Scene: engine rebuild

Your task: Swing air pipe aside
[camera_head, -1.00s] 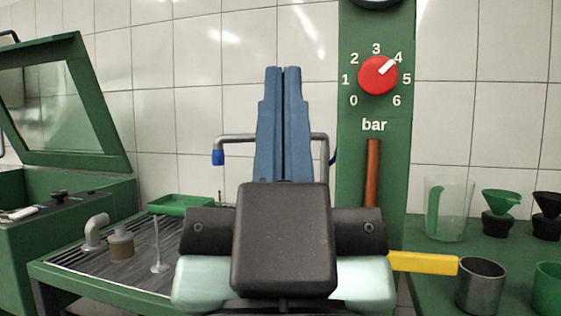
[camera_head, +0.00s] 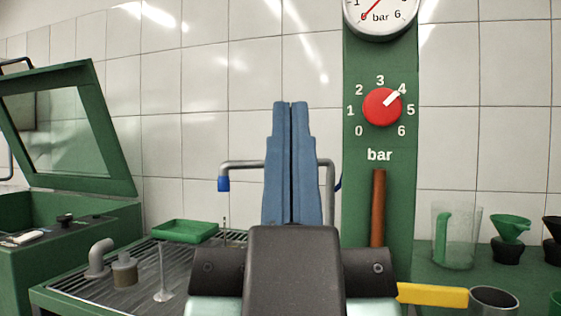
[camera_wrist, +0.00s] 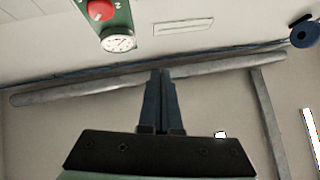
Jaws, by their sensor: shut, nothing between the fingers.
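The air pipe (camera_head: 245,164) is a thin grey tube with a blue tip (camera_head: 223,184) hanging at its left end. It runs level to the right, passes behind my fingers, and bends down at the right beside the green column. My gripper (camera_head: 291,104) points upward with its two blue fingers pressed together and nothing between them. The fingers overlap the pipe's middle in the head view; I cannot tell whether they touch it. In the wrist view my shut fingers (camera_wrist: 161,72) show against wall and ceiling, and I cannot make out the pipe there.
The green column (camera_head: 350,215) carries a red knob (camera_head: 382,106) set near 4 and a pressure gauge (camera_head: 381,12). A slatted bench (camera_head: 200,270) with a green tray (camera_head: 185,231) stands at left. A clear jug (camera_head: 457,235) and green funnel (camera_head: 511,228) stand at right.

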